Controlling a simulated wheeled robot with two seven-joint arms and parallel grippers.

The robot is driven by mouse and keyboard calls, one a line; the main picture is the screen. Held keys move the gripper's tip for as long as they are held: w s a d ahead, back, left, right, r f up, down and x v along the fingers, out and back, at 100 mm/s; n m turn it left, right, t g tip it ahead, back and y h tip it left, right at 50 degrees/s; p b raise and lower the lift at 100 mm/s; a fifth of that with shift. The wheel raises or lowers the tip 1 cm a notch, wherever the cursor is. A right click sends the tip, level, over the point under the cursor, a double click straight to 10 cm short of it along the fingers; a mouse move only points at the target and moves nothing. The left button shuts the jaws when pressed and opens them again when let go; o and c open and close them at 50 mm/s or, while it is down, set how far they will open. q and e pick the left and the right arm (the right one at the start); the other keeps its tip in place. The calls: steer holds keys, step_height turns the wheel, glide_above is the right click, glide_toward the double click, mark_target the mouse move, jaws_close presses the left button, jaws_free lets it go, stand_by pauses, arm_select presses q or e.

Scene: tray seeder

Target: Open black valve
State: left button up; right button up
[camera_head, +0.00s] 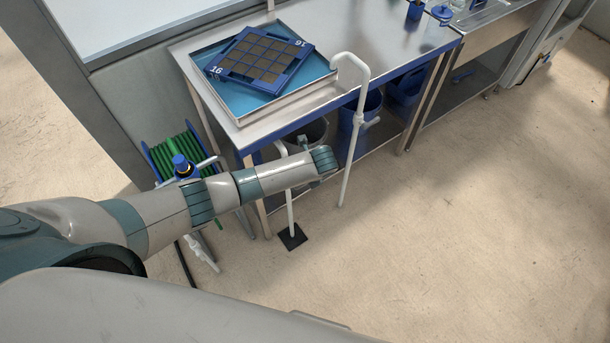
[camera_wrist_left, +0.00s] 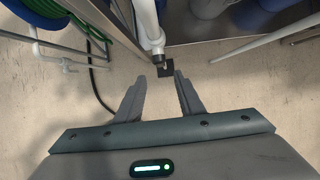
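A white standing pipe (camera_wrist_left: 149,22) comes down from the top of the left wrist view, with a white collar (camera_wrist_left: 157,46) and a small dark fitting below it. A handle that is clearly a black valve cannot be made out. The pipe's square black foot plate (camera_wrist_left: 165,72) lies on the floor; it also shows in the head view (camera_head: 292,237), where my left arm hides part of the pipe. My left gripper (camera_wrist_left: 159,77) is open and empty, its fingertips just short of the pipe fitting. My right gripper is out of view.
A steel table (camera_head: 400,50) holds a metal tray with a blue seed tray (camera_head: 262,60). A second white pipe (camera_head: 352,150) with a curved top stands right of my left wrist. A green hose reel (camera_head: 168,155) stands left. Floor at right is clear.

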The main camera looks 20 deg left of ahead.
arm_select(q)
steer(key=v, duration=0.6)
steer(key=shift+r, duration=0.3)
steer(key=s+a+f+n+h+b, duration=0.1)
steer(key=s+f+n, duration=0.35)
steer(key=f, duration=0.55)
steer(key=s+a+f+n+g+h+b, duration=0.1)
steer(key=s+f+n+b, duration=0.15)
steer(key=s+f, duration=0.5)
steer(key=s+a+f+n+h+b, duration=0.1)
steer(key=s+a+f+n, duration=0.3)
steer(key=f, duration=0.7)
steer(key=s+a+f+n+b, duration=0.1)
steer(key=s+f+n, duration=0.3)
steer(key=s, duration=0.7)
steer(key=s+a+f+n, duration=0.1)
steer(key=s+f+n, duration=0.3)
steer(key=s, duration=0.8)
steer(key=s+a+f+n+b, duration=0.1)
steer(key=s+f+n, duration=0.3)
steer(key=s+f, duration=0.4)
steer(key=s, duration=0.4)
steer(key=shift+s+g+h+b, duration=0.2)
steer(key=shift+g+h+b, duration=0.1)
steer(key=shift+g+h, duration=0.1)
